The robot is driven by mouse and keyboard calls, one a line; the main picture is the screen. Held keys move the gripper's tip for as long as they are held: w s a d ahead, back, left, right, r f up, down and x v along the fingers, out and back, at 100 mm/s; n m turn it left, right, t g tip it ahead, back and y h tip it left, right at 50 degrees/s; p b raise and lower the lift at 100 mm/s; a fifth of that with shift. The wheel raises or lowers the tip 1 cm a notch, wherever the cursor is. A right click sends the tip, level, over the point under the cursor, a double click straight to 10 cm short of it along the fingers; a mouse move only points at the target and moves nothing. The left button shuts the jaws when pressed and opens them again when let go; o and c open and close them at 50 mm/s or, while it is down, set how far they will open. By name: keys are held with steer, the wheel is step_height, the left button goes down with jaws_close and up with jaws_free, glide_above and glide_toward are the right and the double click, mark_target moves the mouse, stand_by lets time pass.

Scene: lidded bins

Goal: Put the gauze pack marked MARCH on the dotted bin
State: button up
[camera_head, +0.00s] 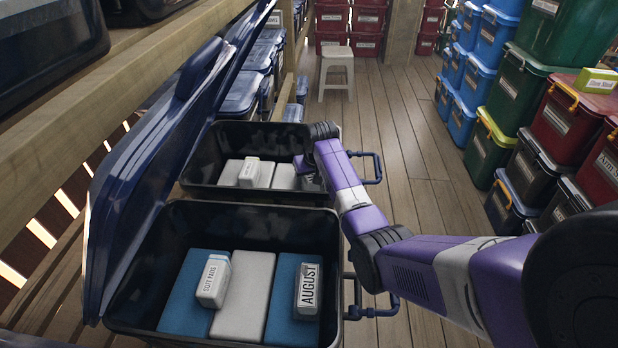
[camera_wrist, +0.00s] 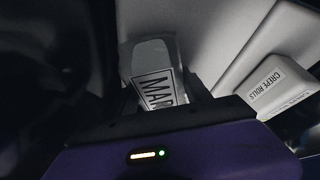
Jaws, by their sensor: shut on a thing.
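The pack is hidden there behind my purple arm. It is close to pale blocks (camera_wrist: 225,30); I cannot tell whether it touches them. I see no dots on either open bin.
The near open bin (camera_head: 180,232) holds blue and white blocks, a "SOFT PADS" pack (camera_head: 213,280) and an "AUGUST" pack (camera_head: 308,290). Its raised blue lid (camera_head: 135,190) leans left. A "CREPE ROLLS" pack (camera_wrist: 270,85) lies beside my gripper.

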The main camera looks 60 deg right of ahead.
steer(key=o, duration=1.5)
steer(key=shift+f, duration=0.1)
steer(key=shift+c, duration=0.2)
steer(key=v, duration=1.2)
steer(key=shift+r+p, duration=0.2)
steer(key=shift+p, duration=0.2)
